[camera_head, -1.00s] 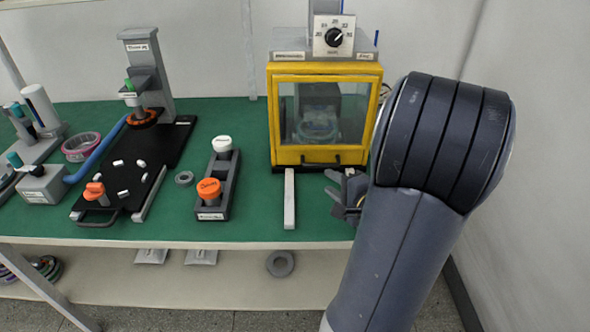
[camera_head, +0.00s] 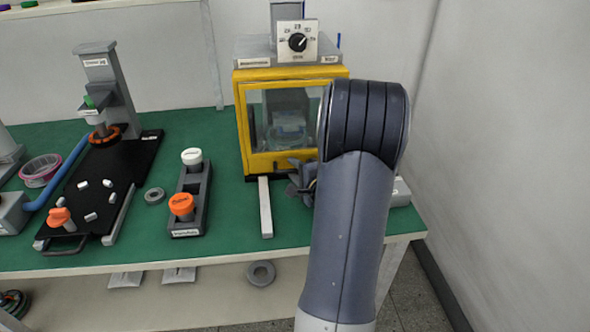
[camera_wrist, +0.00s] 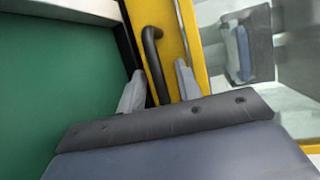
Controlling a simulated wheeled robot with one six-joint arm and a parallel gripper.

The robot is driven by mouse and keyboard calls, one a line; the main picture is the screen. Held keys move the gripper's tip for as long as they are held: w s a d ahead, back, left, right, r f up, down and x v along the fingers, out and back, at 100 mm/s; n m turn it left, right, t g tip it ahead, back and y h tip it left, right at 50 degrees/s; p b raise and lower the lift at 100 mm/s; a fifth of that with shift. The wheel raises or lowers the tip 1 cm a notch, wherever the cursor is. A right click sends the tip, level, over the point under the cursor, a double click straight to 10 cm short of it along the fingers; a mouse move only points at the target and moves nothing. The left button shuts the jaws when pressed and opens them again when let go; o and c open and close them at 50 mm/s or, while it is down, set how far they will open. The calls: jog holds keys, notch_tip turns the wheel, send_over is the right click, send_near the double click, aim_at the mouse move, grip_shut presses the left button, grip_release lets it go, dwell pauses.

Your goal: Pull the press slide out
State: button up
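The press is a yellow-framed cabinet (camera_head: 241,130) with a clear front window, and its door is shut. The slide cannot be told apart clearly behind the window. A black bar handle (camera_wrist: 151,50) is fixed to the yellow door frame in the wrist view. My gripper (camera_wrist: 160,78) is open at the handle, with one grey finger on each side of its near end and gaps showing. In the head view my gripper (camera_head: 300,180) is at the lower right of the door front, and my arm hides part of the cabinet.
A pale rail (camera_head: 265,212) sticks out on the green table (camera_head: 228,228) in front of the cabinet. A grey holder (camera_head: 188,222) with orange and white knobs stands left of it. A black board (camera_head: 75,215) lies farther left. A wall is close on the right.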

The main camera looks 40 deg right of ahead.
jog(key=shift+w, duration=0.15)
jog(key=shift+c, duration=0.3)
grip_shut()
